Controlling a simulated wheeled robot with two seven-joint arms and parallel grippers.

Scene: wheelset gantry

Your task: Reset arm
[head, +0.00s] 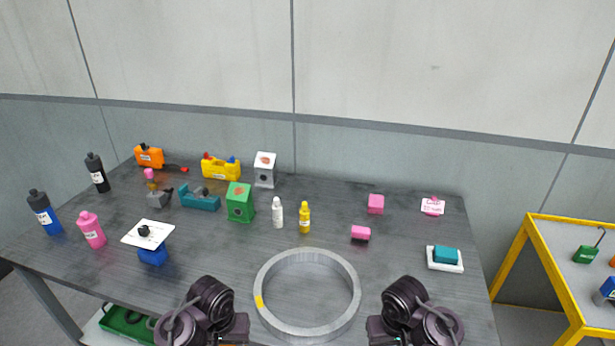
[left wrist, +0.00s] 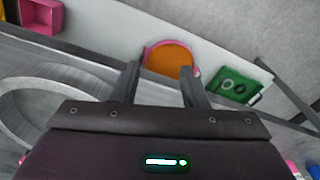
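In the head view my left arm comes in at the bottom left of the ring, and my left gripper (head: 232,328) is at its end, low over the table's front edge. In the left wrist view the left gripper (left wrist: 161,84) has its two fingers apart with nothing between them. My right gripper (head: 378,328) is at the bottom, right of the ring. Its fingers are too small and dark to tell whether they are open. No object shows in either gripper.
A grey ring (head: 307,254) lies on the dark table (head: 400,215) between my arms. Several bottles, boxes and coloured blocks stand behind it. A yellow-framed cart (head: 540,262) is at the right. A green tray (head: 124,322) is below the table.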

